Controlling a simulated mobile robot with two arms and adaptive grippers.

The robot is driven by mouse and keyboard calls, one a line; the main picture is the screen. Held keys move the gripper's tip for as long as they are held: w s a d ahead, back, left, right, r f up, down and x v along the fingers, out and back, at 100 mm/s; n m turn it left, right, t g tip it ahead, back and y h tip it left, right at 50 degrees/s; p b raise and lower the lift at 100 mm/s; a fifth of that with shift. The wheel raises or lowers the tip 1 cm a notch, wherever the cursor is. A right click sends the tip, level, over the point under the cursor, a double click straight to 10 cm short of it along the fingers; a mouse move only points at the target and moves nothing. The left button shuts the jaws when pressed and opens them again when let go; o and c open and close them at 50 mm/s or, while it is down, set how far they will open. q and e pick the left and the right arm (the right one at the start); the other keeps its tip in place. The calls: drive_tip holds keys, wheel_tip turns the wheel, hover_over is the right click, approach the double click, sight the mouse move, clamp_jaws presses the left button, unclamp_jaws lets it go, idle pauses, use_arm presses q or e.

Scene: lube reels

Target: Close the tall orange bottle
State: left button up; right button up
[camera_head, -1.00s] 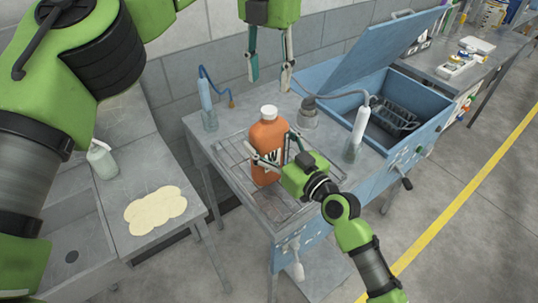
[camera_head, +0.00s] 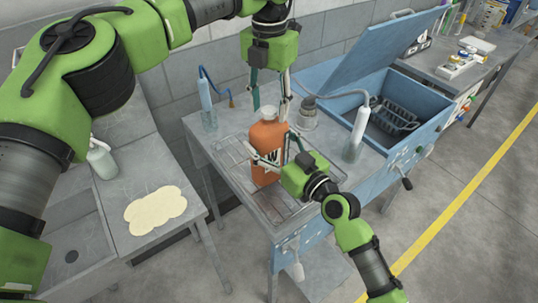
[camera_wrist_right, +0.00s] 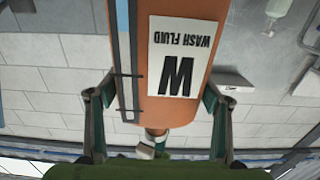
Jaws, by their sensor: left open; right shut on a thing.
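The tall orange bottle (camera_head: 263,137), with a white cap (camera_head: 268,112) at its top, stands upright on the wire rack of the bench. My right gripper (camera_head: 274,154) is shut around the bottle's body from the front. In the right wrist view the bottle (camera_wrist_right: 150,70) appears upside down between my fingers, with a white "WASH FLUID" label (camera_wrist_right: 182,58). My left gripper (camera_head: 270,106) hangs above, open, its fingers pointing down on either side of the cap. Whether the fingers touch the cap, and how tightly the cap sits, I cannot tell.
A blue parts washer (camera_head: 420,104) with a raised lid stands right of the bottle. A clear bottle with a blue tube (camera_head: 207,105) and another tubed bottle (camera_head: 356,133) flank it. A grey metal fitting (camera_head: 308,113) sits behind. A side table (camera_head: 168,185) stands left.

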use_arm(q)
drive_tip(key=c, duration=1.2)
drive_tip(key=o, duration=1.3)
wheel_tip(320, 180, up, 12)
